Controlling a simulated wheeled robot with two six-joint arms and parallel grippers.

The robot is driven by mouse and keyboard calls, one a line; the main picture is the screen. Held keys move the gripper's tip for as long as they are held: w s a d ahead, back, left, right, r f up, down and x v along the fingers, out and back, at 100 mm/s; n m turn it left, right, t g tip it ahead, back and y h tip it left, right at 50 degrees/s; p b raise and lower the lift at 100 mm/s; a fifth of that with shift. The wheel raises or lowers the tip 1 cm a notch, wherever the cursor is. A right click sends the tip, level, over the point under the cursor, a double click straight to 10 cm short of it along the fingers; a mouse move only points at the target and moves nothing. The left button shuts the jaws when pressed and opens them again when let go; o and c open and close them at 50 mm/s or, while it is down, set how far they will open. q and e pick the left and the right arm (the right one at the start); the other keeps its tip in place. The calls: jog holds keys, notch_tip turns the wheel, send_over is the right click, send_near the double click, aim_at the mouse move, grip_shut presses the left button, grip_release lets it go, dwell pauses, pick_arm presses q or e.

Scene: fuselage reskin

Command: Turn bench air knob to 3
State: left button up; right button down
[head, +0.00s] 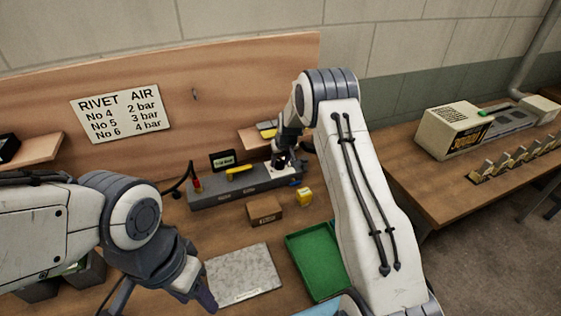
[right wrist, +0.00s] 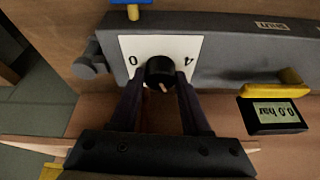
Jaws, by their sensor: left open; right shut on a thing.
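The black air knob (right wrist: 158,69) sits on a white dial plate (right wrist: 137,46) marked 0 and 4, upside down in the right wrist view. A pale mark on the knob points toward my gripper, slightly right. My right gripper (right wrist: 160,84) is shut on the knob, one finger on each side. The black display (right wrist: 275,115) reads 0.0 bar, upside down. In the head view the right gripper (head: 284,160) covers the knob on the grey bench unit (head: 230,192). My left gripper (head: 203,300) is open and empty near the grey slab.
A rivet air sign (head: 121,112) lists 2, 3 and 4 bar. A yellow handle (head: 239,171) lies along the grey unit. A brown box (head: 265,210), a small yellow block (head: 304,197), a green tray (head: 314,262) and a grey slab (head: 243,273) are on the bench in front.

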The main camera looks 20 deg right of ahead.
dwell(0.3)
jog(key=shift+c, duration=1.8)
grip_release()
jog(key=b+v, duration=0.3)
jog(key=v, duration=0.7)
jog(key=shift+r, duration=0.25)
